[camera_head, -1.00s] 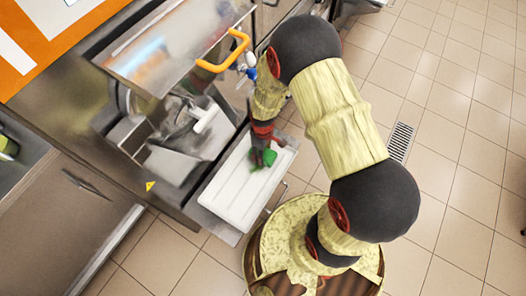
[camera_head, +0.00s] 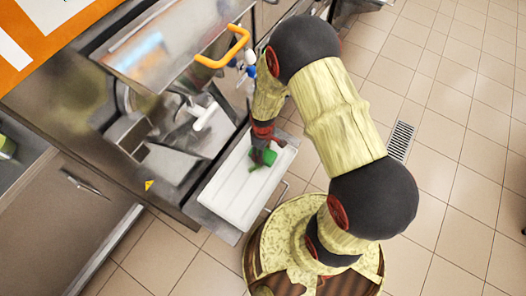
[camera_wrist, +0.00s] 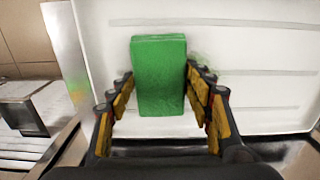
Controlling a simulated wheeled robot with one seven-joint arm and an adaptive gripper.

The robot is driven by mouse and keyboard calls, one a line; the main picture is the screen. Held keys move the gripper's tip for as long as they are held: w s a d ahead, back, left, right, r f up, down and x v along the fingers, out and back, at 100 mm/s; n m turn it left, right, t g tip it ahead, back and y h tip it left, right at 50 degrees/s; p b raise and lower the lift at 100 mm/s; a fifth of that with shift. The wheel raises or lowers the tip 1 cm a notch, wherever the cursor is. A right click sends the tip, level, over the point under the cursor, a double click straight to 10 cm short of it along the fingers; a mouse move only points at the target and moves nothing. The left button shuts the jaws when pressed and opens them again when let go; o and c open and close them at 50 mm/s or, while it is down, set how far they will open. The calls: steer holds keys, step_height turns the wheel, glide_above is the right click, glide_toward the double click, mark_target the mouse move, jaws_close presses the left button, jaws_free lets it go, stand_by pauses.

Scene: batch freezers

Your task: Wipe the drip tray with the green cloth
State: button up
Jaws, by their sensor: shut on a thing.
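The white drip tray (camera_head: 237,197) lies flat on a metal shelf at the front of the freezer. It fills much of the wrist view (camera_wrist: 260,60), with faint ribs across it. The green cloth (camera_wrist: 159,75) looks like a thick folded block between the two fingers in the wrist view. It shows as a small green patch in the head view (camera_head: 263,158). My gripper (camera_wrist: 160,100) is shut on the cloth and holds it over the upper right part of the tray. I cannot tell whether the cloth presses on the tray. Its underside is hidden.
The freezer (camera_head: 150,110) stands behind the tray, with an orange handle (camera_head: 222,50) and a blue-and-white valve (camera_head: 247,66) above. A grey cabinet (camera_head: 60,215) is at the left. The tiled floor (camera_head: 460,140) at the right is clear, apart from a floor drain (camera_head: 400,141).

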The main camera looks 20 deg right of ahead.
steer(key=shift+f, duration=0.45)
steer(key=shift+a, duration=0.15)
